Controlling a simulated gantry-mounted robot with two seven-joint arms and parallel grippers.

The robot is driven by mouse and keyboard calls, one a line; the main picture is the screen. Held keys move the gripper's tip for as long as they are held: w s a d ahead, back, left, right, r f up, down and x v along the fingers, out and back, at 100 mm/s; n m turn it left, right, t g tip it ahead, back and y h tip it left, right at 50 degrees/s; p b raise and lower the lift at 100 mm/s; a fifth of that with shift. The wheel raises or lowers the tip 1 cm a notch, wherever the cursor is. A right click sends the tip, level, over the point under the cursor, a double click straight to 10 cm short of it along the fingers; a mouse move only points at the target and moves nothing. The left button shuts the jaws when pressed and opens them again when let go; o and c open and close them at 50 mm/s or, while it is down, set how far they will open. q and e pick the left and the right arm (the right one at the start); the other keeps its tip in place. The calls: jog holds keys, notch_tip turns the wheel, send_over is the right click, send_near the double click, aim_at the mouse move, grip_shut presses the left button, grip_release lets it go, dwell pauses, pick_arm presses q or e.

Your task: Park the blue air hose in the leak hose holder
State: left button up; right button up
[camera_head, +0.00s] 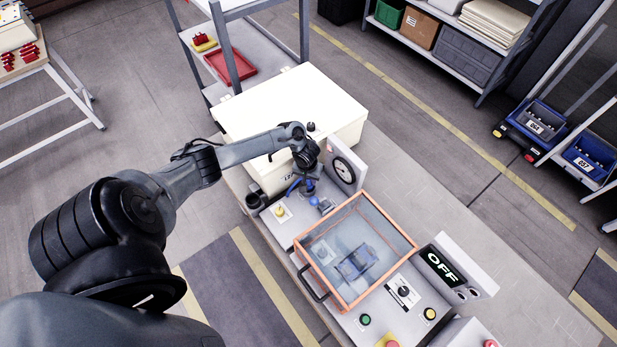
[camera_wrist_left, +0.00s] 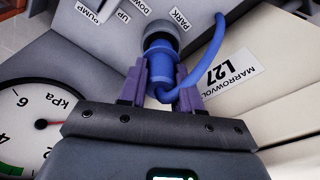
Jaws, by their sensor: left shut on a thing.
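My left gripper (camera_wrist_left: 160,90) is shut on the blue air hose (camera_wrist_left: 158,68), with its purple fingers on either side of the blue end piece. The hose curves up and to the right from there in the left wrist view. The blue end piece meets a round grey part (camera_wrist_left: 157,40) by the PARK label (camera_wrist_left: 181,19); I cannot tell whether this is the leak hose holder or how deeply the end sits in it. In the head view my left gripper (camera_head: 308,183) is by the gauge, with some blue hose (camera_head: 293,187) beside it. My right gripper is not in view.
A pressure gauge (camera_head: 344,171) stands close to the right of the gripper. A large cream box (camera_head: 290,105) stands behind it. A clear orange-edged guard box (camera_head: 355,250) stands in front, and a dark cup (camera_head: 255,198) is to the left.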

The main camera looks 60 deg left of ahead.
aim_at(309, 182)
pick_arm(q)
jog(key=shift+f, duration=0.6)
jog(key=shift+f+b, duration=0.7)
jog(key=shift+f, duration=0.2)
jog(key=o, duration=1.2)
jog(key=shift+c, duration=0.2)
jog(key=shift+r, duration=0.1)
jog(key=r+p, duration=0.1)
jog(key=r, duration=0.2)
jog(key=r+p, duration=0.1)
jog(key=r, duration=0.3)
jog(key=s+d+r+p, duration=0.1)
jog(key=r, duration=0.2)
jog(key=shift+r, duration=0.3)
